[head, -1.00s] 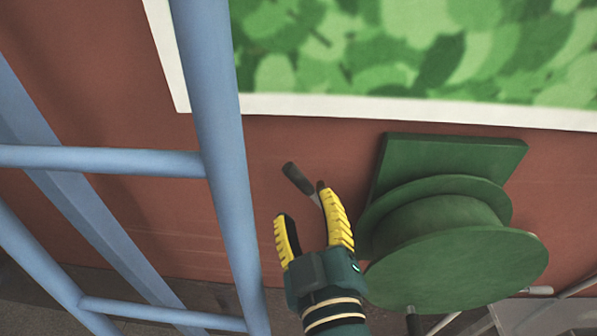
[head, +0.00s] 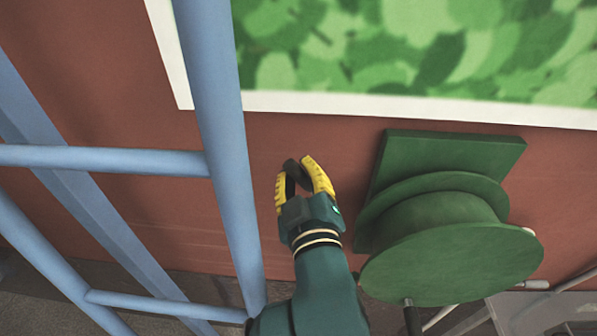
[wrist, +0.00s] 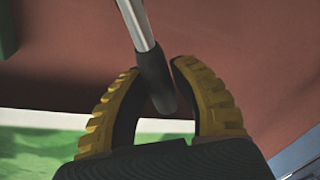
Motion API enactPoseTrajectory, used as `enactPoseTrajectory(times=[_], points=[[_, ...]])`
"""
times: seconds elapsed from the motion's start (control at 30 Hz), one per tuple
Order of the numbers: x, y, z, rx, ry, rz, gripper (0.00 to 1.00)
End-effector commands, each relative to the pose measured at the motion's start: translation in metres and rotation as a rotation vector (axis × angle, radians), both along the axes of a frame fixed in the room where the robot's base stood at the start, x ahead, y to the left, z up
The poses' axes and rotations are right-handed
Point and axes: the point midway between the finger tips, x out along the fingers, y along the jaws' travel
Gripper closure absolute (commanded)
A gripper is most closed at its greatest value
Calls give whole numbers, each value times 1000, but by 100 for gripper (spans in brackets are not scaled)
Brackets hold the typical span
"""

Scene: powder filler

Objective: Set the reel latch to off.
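The reel latch is a lever with a bare metal rod (wrist: 136,22) and a black grip (wrist: 154,80), in the wrist view running down from the top between my fingertips. In the head view its dark grip (head: 291,166) shows at the fingertips; the rod is hidden there behind my fingers. My gripper (head: 296,167) has yellow ribbed fingers drawn in on both sides of the grip. In the wrist view the fingertips (wrist: 155,68) look in contact with the grip, the end of which pokes in toward the palm. The green hose reel (head: 450,235) is to the right.
The reel's green backplate (head: 450,155) is on the red-brown wall (head: 270,150). A blue frame of tubes (head: 222,150) stands close to the left of my arm. A white-edged green leafy panel (head: 420,50) is above. Metal rods and a grey box are at lower right.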

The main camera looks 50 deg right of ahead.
Motion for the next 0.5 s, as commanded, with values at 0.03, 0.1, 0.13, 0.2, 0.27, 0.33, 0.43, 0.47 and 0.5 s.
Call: enactPoseTrajectory(times=[0.03,0.1,0.13,0.2,0.27,0.33,0.43,0.47,0.5], points=[[0,0,0,0,0,0,100],[0,0,0,0,0,0,100],[0,0,0,-2,1,0,100],[1,1,2,-15,21,0,100],[3,3,2,-45,59,0,100],[7,6,0,-98,127,1,100],[12,10,-7,-179,229,2,100],[13,11,-9,-201,256,1,100],[14,11,-13,-227,288,1,100]])
